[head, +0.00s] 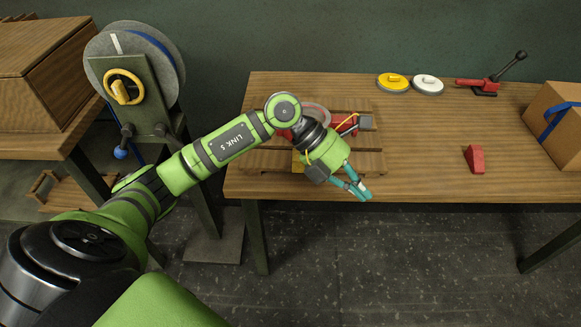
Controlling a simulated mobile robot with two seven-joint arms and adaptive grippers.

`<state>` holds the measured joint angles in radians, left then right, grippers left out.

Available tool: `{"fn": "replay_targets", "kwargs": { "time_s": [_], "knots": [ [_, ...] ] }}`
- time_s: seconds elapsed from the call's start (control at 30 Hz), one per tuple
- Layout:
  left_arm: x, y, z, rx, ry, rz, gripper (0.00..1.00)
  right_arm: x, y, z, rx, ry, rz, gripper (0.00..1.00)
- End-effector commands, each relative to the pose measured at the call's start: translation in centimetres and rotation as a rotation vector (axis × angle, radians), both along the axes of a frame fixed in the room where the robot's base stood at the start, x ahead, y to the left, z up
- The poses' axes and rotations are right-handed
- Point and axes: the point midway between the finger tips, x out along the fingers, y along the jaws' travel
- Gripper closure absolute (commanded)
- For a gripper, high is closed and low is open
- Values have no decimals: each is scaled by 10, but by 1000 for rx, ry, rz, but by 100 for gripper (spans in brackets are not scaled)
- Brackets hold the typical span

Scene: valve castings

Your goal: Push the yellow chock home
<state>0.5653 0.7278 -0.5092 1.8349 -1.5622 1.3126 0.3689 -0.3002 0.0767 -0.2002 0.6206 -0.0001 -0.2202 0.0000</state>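A yellow chock (298,162) shows only in part on the wooden pallet (372,163), at the pallet's front side. My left arm and gripper hide the rest of it, so I cannot tell how it sits against the casting. A red valve casting (284,133) lies on the pallet, mostly hidden behind my arm. My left gripper (363,193) is over the table's front edge, to the right of the yellow chock and apart from it. Its teal fingers come together at the tips and hold nothing. My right gripper is not in view.
A red wedge (475,158) stands on the table (425,150) at right. Yellow (393,82) and white (428,84) discs and a red clamp (485,86) lie at the back. A cardboard box (555,120) stands far right. The table between pallet and wedge is clear.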

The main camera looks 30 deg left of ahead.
Motion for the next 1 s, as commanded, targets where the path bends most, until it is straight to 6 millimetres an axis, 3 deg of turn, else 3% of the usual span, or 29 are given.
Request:
{"fn": "replay_targets", "kwargs": {
  "time_s": [0.03,0.2,0.33,0.43,0.57,1.0],
  "knots": [
    [5,34,-8,169,4,-5,100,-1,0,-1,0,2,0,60],
    [6,140,-11,620,85,47,100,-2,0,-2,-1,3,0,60],
    [1,188,0,806,142,106,100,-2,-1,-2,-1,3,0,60],
    [-2,204,4,865,166,126,100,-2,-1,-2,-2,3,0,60],
    [-3,207,-5,876,175,130,100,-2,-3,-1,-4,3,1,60],
    [-4,205,-95,871,176,125,100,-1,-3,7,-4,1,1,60]
  ]
}}
